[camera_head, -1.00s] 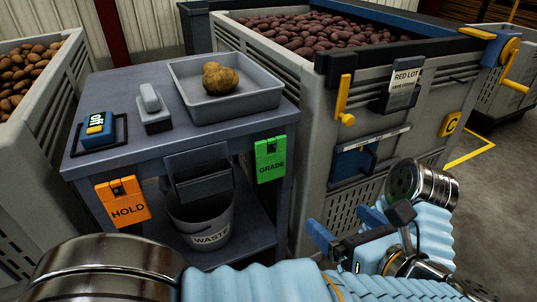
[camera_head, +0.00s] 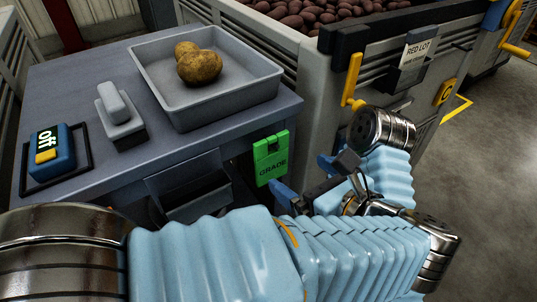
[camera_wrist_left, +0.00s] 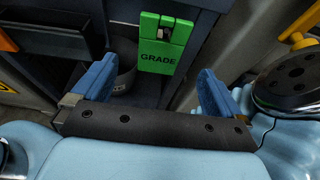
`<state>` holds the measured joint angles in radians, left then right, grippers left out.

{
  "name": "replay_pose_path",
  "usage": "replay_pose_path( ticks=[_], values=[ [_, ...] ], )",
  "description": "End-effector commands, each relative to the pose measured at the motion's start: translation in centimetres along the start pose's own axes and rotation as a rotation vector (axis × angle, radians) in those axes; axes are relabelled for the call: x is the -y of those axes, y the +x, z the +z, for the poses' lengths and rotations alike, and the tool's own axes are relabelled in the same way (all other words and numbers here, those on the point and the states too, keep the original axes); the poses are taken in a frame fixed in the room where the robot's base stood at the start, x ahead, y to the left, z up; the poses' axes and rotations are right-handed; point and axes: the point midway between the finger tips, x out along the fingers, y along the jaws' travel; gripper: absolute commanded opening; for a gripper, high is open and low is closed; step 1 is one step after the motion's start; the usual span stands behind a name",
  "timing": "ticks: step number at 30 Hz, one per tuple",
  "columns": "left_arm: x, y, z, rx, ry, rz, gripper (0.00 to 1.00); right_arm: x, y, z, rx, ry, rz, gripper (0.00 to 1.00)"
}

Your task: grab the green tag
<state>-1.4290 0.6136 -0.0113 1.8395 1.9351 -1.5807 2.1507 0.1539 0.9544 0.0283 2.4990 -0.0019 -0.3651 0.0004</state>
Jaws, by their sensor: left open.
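The green tag (camera_head: 271,158), marked GRADE, hangs on the front of the grey bench near its right corner. It also shows in the left wrist view (camera_wrist_left: 158,52), upright, ahead of the fingers and between them. My left gripper (camera_head: 304,180) is open and empty, just right of and below the tag in the head view. Its two blue fingers stand wide apart in the left wrist view (camera_wrist_left: 156,84), and neither appears to touch the tag. My right gripper is in no current view.
The bench (camera_head: 75,75) holds a grey tray (camera_head: 215,110) with two potatoes, a grey handled block (camera_head: 120,118) and a blue switch marked off (camera_head: 52,155). A large potato crate (camera_head: 313,85) with a yellow handle (camera_head: 351,80) stands close on the right.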

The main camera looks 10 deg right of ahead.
Motion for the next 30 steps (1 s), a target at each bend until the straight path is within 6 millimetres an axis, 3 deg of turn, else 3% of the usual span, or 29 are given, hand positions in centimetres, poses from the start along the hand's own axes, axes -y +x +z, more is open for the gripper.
replay_pose_path(
  ticks=[6, 11, 21, 29, 30],
  values=[
    [0.0, 4.2, 0.1, 0.001, 0.001, 0.002, 1.0, 0.2, -0.5, 0.0, 0.0, -0.001, -0.001, 0.42],
    [0.1, 5.5, 0.0, 0.001, 0.002, 0.001, 1.0, 0.3, -0.6, 0.0, 0.0, -0.001, -0.001, 0.42],
    [0.4, 10.1, -0.4, 0.001, 0.001, 0.002, 1.0, 0.7, -1.6, 0.0, 0.001, -0.002, -0.002, 0.42],
    [0.4, 10.5, -0.5, 0.001, 0.001, 0.0, 1.0, 0.7, -1.5, 0.0, 0.001, -0.002, -0.002, 0.42],
    [0.4, 10.5, -0.5, 0.001, 0.001, 0.0, 0.94, 0.7, -1.5, 0.0, 0.001, -0.002, -0.002, 0.42]
  ],
)
